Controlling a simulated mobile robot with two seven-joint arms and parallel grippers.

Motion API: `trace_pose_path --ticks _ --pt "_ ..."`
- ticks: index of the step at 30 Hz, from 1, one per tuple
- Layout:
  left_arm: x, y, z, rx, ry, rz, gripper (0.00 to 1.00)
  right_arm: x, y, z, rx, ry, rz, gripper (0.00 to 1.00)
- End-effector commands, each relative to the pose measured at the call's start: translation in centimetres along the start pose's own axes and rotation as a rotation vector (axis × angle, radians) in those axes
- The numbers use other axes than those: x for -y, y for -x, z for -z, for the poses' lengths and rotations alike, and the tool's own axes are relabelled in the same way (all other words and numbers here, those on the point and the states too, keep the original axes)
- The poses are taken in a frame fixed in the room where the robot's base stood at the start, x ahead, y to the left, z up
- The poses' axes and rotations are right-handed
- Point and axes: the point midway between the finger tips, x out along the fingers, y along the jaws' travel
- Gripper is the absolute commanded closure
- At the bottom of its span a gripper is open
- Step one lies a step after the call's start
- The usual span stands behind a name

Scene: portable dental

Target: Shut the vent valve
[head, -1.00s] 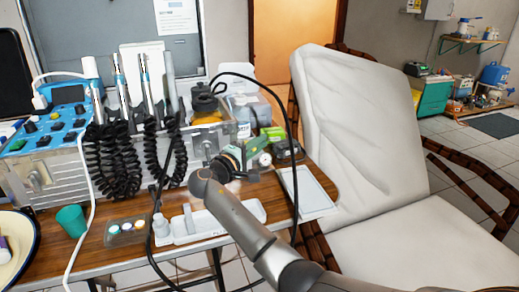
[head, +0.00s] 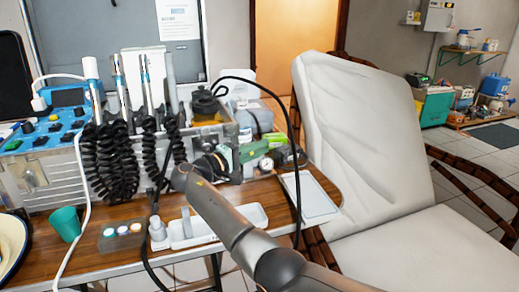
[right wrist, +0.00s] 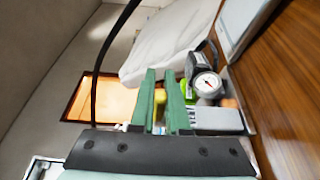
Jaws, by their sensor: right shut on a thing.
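My right gripper (head: 247,153) reaches over the back of the wooden table, beside the grey unit. In the right wrist view its two green fingers (right wrist: 160,100) are close together, with a small yellow piece (right wrist: 159,108) between them. This piece looks like the vent valve's handle, but the fingers hide most of it and its turn angle cannot be told. A round white pressure gauge (right wrist: 207,85) sits just right of the fingers; it also shows in the head view (head: 265,163). My left gripper is not in view.
A black hose (head: 297,190) loops down by my right arm. A white tray (head: 312,197), a long white dish (head: 215,228) and a green cup (head: 65,223) stand on the table. Coiled handpiece cords (head: 112,165) hang at left. The pale chair (head: 370,150) stands at right.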

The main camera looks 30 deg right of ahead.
Motion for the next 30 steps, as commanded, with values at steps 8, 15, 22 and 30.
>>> trace_pose_path --ticks 8,15,22,30 --pt "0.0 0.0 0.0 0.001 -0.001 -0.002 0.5 0.0 -0.1 0.0 0.001 0.0 0.0 0.68" --pt "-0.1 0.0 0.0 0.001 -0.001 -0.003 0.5 0.0 0.0 0.0 0.0 0.0 0.0 0.56" --pt "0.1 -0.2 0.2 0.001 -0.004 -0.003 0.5 -0.9 0.0 0.0 0.0 -0.003 -0.001 0.56" --pt "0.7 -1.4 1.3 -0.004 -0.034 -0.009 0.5 -5.2 0.8 -1.0 0.0 -0.009 -0.007 0.56"
